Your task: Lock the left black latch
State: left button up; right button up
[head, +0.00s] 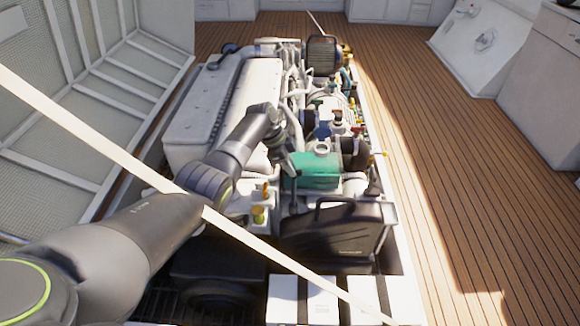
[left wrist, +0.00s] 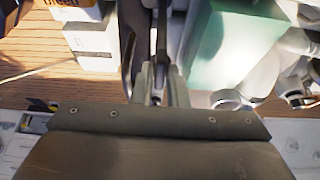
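My left arm reaches in from the left in the head view, over the engine. Its gripper (head: 285,158) points down just left of the green tank (head: 318,168) and behind the black box with a handle (head: 338,232). In the left wrist view the gripper's fingers (left wrist: 160,85) are near the middle, with a dark upright bar between or just beyond them. I cannot tell whether they touch or hold it. The green tank (left wrist: 225,45) is close by on the right. I cannot make out the left black latch for certain in either view. My right gripper is not in view.
The white engine cover (head: 245,95) lies behind my left arm. Pipes and small valves crowd the engine's right side. White boxes (head: 300,300) stand at the front. A pale strut (head: 95,140) crosses the head view diagonally. The wooden floor (head: 460,200) at right is clear.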

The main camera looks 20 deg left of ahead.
pick_arm(q)
jog(key=o, duration=0.4)
jog(key=shift+c, duration=0.2)
jog(key=shift+a+r, duration=0.1)
jog(key=shift+r, duration=0.2)
jog(key=p+v, duration=0.4)
jog(key=v, duration=1.2)
jog(key=shift+a+r+p, duration=0.15)
jog(key=shift+r+p, duration=0.15)
jog(key=shift+r, duration=0.1)
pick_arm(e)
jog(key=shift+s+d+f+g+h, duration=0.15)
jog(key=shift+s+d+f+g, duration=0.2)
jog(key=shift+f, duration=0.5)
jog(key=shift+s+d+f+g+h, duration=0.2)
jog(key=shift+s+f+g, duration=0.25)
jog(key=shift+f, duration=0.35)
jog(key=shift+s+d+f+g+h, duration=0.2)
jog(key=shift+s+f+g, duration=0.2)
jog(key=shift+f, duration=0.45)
pick_arm(q)
jog(key=shift+s, duration=0.1)
